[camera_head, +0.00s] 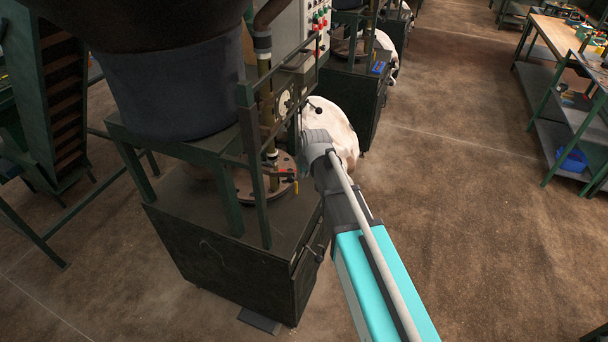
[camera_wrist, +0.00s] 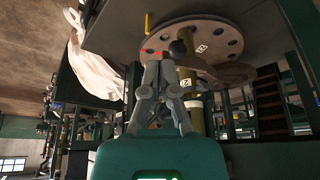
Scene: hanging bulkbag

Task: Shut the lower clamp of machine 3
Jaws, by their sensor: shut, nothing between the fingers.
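A machine with a dark cabinet (camera_head: 225,250) stands in front of me. My gripper (camera_wrist: 160,72) is shut and empty in the wrist view. A black knob (camera_wrist: 178,47) shows just beyond its fingertips, close to them; I cannot tell if they touch. In the head view my arm's wrist hides the fingers. A white bag (camera_head: 335,128) is behind the wrist.
A round drilled plate (camera_wrist: 205,38) fills the upper wrist view, with a red and yellow handle (camera_wrist: 148,28) at its edge. Green posts (camera_head: 250,165) frame the machine's front. Another machine (camera_head: 350,95) stands behind. The floor (camera_head: 470,210) on the right is clear up to a workbench (camera_head: 555,125).

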